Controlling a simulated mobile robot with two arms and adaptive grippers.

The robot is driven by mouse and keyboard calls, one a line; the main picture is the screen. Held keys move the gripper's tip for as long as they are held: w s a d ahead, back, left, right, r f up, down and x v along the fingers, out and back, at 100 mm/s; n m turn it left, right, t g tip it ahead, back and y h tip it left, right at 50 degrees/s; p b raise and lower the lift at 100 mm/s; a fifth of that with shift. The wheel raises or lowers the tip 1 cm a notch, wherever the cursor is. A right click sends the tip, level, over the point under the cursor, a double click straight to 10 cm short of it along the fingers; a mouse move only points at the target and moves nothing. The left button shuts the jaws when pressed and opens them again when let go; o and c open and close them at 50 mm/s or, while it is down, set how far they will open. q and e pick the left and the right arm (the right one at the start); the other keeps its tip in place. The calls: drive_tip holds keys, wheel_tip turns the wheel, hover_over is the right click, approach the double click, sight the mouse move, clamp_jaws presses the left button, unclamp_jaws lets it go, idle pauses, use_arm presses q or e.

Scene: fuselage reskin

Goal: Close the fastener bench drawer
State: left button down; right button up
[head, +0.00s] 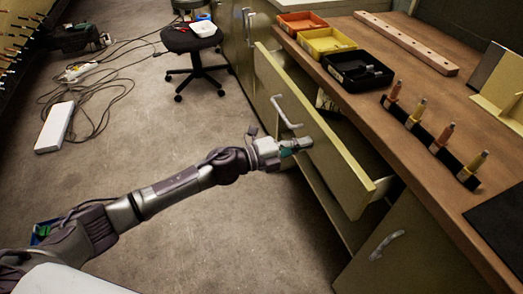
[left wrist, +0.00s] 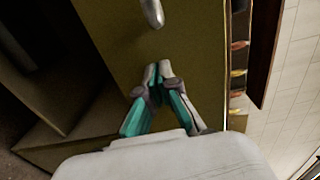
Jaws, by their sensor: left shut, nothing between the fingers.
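The fastener bench drawer (head: 341,165) is pulled out from the bench, with a dark gap behind its olive front. Its silver handle (head: 287,111) is on the front face, and the handle's end shows at the top of the left wrist view (left wrist: 153,13). My left gripper (head: 305,143) is at the drawer front, below and right of the handle. In the left wrist view its fingertips (left wrist: 158,70) are together, empty, against or very near the drawer front (left wrist: 190,50); exact contact cannot be told. My right gripper is not in view.
The bench top (head: 392,110) holds an orange bin (head: 302,22), a yellow bin (head: 327,41), a black bin (head: 357,71) and a rack of several tools (head: 430,140). A cabinet door (head: 385,250) is below right.

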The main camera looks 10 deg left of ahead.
sight(318, 140)
use_arm(q)
drive_tip(key=x, duration=0.4)
drive_tip(key=shift+w+d, duration=0.15)
drive_tip(key=shift+d, duration=0.1)
drive_tip(key=b+x, duration=0.1)
drive_tip(key=x, duration=0.5)
drive_tip(key=shift+w+d, duration=0.4)
drive_tip(key=shift+d, duration=0.05)
drive_tip(key=shift+r, duration=0.2)
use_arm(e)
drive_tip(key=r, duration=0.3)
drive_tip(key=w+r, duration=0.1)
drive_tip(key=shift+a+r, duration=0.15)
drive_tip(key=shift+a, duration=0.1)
use_arm(q)
drive_tip(key=shift+r, duration=0.1)
